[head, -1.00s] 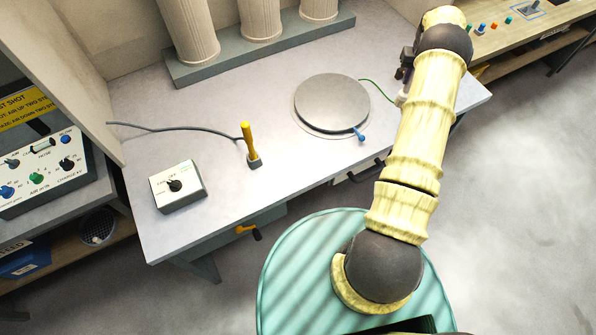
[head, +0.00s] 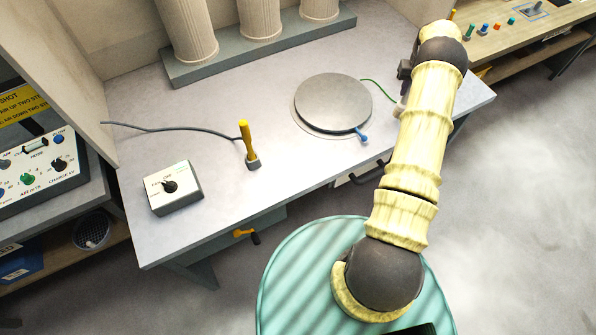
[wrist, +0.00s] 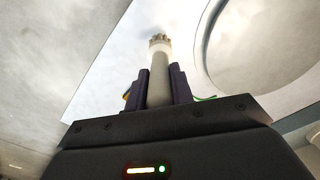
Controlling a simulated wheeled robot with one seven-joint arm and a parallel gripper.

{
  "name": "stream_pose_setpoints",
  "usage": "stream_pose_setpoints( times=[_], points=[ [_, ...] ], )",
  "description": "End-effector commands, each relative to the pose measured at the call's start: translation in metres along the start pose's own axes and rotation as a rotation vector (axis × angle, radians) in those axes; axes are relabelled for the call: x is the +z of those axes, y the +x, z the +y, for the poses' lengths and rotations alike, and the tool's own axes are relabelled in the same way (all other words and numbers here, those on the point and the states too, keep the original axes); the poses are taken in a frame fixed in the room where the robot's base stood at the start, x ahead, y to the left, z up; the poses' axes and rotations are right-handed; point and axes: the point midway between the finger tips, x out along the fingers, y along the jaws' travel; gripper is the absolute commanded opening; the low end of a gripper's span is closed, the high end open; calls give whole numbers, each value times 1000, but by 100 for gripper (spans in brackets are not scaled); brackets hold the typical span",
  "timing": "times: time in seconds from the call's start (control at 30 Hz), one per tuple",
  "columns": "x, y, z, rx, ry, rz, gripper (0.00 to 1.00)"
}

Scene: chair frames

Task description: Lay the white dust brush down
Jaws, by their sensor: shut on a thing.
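The white dust brush (wrist: 159,60) shows in the wrist view between the dark fingers of my gripper (wrist: 160,88). Its pale handle is held between them, and its toothed-looking end points away from my gripper, over the light grey table top (wrist: 100,90). In the head view my gripper (head: 404,72) is beside the far right part of the table (head: 235,95), partly hidden by my arm. A small pale part near it may be the brush. I cannot tell whether the brush touches the table.
A round metal plate (head: 333,102) with a blue knob (head: 361,134) and green wire (head: 378,88) lies left of my gripper. A yellow-handled tool (head: 246,145), a switch box (head: 173,188) and columns on a base (head: 260,45) stand farther left. Bare table lies between them.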

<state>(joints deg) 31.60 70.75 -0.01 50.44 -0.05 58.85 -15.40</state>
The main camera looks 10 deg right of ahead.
Motion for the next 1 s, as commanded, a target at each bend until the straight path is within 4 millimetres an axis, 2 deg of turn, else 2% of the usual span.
stream_pose_setpoints(
  times=[1.0],
  points=[
    [0, 26, 0, 0, 0, 0, 0]
  ],
)
